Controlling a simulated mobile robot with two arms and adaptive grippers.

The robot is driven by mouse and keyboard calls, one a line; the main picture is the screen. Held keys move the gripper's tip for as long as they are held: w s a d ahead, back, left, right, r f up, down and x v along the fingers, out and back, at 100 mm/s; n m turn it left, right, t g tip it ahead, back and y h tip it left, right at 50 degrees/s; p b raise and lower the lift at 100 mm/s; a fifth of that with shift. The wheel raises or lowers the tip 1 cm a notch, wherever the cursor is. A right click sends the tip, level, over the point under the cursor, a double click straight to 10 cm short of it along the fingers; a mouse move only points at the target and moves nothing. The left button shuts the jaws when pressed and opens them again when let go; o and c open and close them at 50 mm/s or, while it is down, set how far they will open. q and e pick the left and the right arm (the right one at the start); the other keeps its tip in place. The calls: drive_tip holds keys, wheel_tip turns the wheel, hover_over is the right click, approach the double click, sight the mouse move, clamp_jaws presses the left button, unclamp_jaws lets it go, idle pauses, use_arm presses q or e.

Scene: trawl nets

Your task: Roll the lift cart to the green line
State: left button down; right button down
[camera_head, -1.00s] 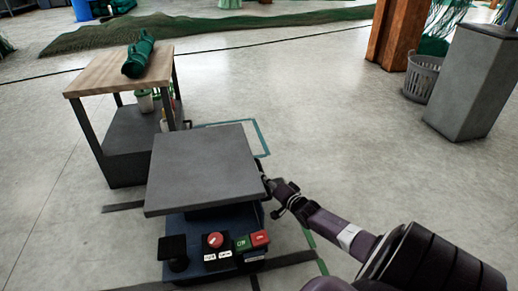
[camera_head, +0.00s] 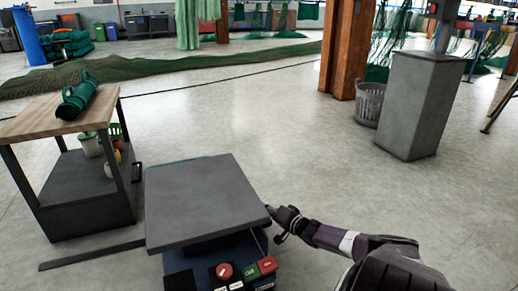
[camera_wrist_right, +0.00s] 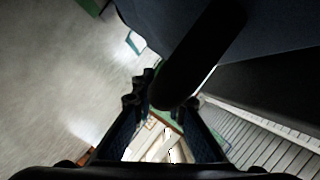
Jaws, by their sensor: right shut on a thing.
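The lift cart has a flat grey top (camera_head: 200,200) over a dark blue base, with a red button (camera_head: 224,271) and green and red switches at its near side. My right gripper (camera_head: 272,212) is at the right edge of the cart. In the right wrist view its fingers (camera_wrist_right: 163,103) are shut on a black rounded bar (camera_wrist_right: 200,60) beside the cart's dark body. A thin teal floor line (camera_head: 178,160) shows just behind the cart top, mostly hidden. A bit of teal line also shows in the right wrist view (camera_wrist_right: 133,42). My left gripper is out of view.
A wooden-topped workbench (camera_head: 50,113) with a green roll (camera_head: 78,96) stands close on the left. A dark strip (camera_head: 90,256) lies on the floor. Open floor lies ahead.

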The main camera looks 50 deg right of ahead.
drive_tip(key=shift+s+d, duration=0.15)
drive_tip(key=shift+d, duration=0.2)
drive_tip(key=c, duration=1.9)
unclamp_jaws()
drive_tip(key=shift+d+f, duration=0.1)
drive_tip(key=shift+f, duration=0.05)
drive_tip(key=shift+c, duration=0.2)
drive_tip(key=shift+s, duration=0.15)
drive_tip(key=v, duration=1.1)
drive_tip(key=shift+s+a, duration=0.3)
drive_tip(key=shift+s, duration=0.05)
